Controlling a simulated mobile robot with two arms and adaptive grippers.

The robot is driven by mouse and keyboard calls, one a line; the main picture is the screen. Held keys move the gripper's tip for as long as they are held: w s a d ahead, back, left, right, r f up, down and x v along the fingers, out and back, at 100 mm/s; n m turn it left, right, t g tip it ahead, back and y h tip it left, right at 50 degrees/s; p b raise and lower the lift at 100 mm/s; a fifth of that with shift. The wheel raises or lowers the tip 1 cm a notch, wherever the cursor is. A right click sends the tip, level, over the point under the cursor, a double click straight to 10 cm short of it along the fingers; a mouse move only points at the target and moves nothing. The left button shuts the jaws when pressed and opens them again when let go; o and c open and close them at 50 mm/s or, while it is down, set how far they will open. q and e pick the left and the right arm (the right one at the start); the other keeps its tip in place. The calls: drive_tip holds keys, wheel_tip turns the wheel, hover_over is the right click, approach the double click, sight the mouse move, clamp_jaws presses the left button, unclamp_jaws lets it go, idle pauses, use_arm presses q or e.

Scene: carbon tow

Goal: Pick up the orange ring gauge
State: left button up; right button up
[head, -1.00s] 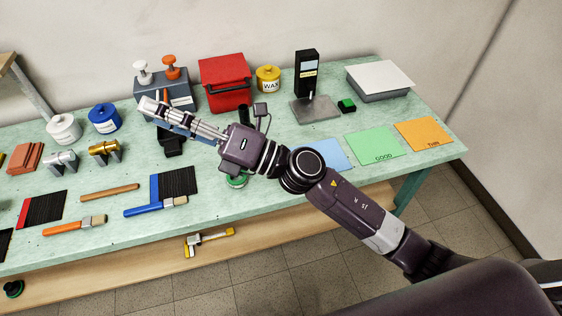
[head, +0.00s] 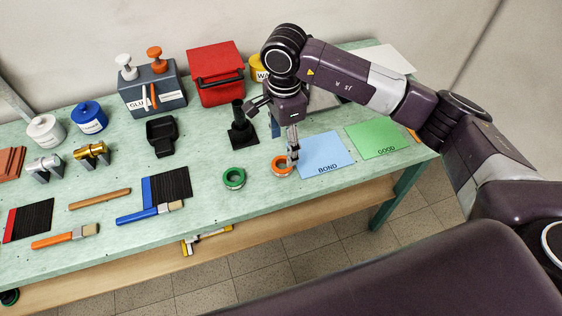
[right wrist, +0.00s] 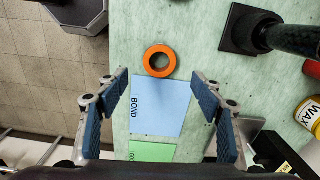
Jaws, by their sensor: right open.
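The orange ring gauge (head: 282,165) lies flat on the green bench top, touching or very near the edge of the blue BOND card (head: 322,155). In the right wrist view the orange ring (right wrist: 160,61) shows whole, with its open centre, just beyond the BOND card (right wrist: 160,105). My right gripper (head: 292,150) points down above the ring's right side in the head view, and its fingers partly cover it. In the right wrist view the blue-padded fingers (right wrist: 160,92) are wide apart and empty, with the ring ahead between their lines. My left gripper is not in view.
A green ring (head: 234,178) lies left of the orange one. A black stand (head: 242,130) rises behind them. The green GOOD card (head: 379,138) is to the right. A red box (head: 216,75) and grey glue holder (head: 153,90) stand at the back.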

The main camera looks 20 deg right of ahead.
sight(282, 161)
drive_tip(key=f+p, duration=0.1)
drive_tip(key=f, duration=0.2)
drive_tip(key=f+p, duration=0.2)
drive_tip(key=f, duration=0.2)
drive_tip(key=shift+s+a, duration=0.1)
drive_tip(key=shift+a, duration=0.1)
drive_tip(key=shift+f, duration=0.2)
drive_tip(key=shift+c, duration=0.7)
drive_tip(key=c, duration=1.2)
drive_tip(key=shift+o, duration=0.2)
drive_tip(key=shift+r, duration=0.1)
